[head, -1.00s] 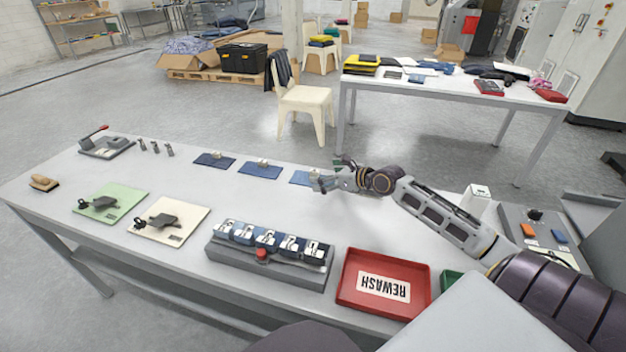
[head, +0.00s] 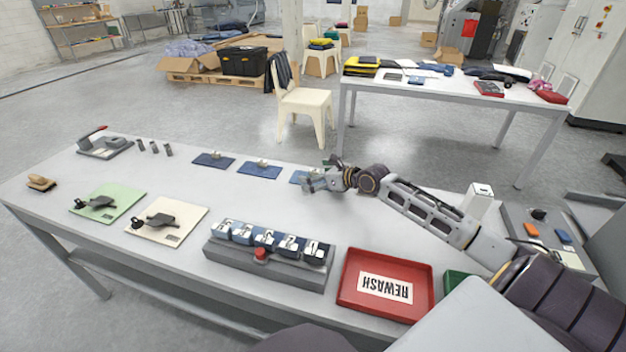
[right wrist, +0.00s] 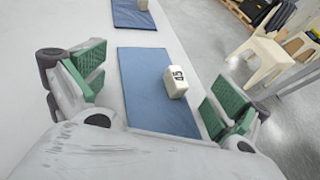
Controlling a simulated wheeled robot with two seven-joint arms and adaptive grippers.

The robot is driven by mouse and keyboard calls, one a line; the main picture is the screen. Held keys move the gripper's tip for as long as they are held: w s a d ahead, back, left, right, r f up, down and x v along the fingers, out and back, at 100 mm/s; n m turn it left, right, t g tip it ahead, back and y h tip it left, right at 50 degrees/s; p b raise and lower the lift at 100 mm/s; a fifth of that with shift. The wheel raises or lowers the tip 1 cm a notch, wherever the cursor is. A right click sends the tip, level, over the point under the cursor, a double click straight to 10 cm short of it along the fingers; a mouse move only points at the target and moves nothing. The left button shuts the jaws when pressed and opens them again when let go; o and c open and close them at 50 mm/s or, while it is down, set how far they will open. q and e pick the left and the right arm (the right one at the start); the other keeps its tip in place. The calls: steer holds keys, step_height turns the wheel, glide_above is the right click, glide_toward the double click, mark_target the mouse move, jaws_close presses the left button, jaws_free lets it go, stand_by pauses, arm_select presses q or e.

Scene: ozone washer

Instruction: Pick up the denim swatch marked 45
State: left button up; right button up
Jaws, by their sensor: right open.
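The denim swatch marked 45 is a flat blue piece (right wrist: 150,88) lying on the table. A small cream block (right wrist: 175,82) printed 45 stands on it. In the head view this swatch (head: 299,177) is partly hidden behind my right gripper (head: 318,177). In the right wrist view the open right gripper (right wrist: 155,90) has its green-padded fingers on either side of the swatch and block, with nothing between them held. Whether the fingertips touch the table cannot be told. Two more blue swatches, one in the middle (head: 259,169) and one at left (head: 213,161), lie in the same row with small blocks on them.
A grey rack (head: 270,262) with several numbered denim pieces and a red button sits at the front. The red REWASH tray (head: 343,290) is right of it. Green (head: 108,218) and cream (head: 190,232) boards with dark tools lie at left. The table's middle is clear.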

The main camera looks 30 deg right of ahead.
steer(key=shift+c, duration=0.3)
steer(key=c, duration=1.1)
steer(key=shift+c, duration=0.4)
steer(key=shift+s, duration=0.1)
steer(key=shift+c, duration=1.2)
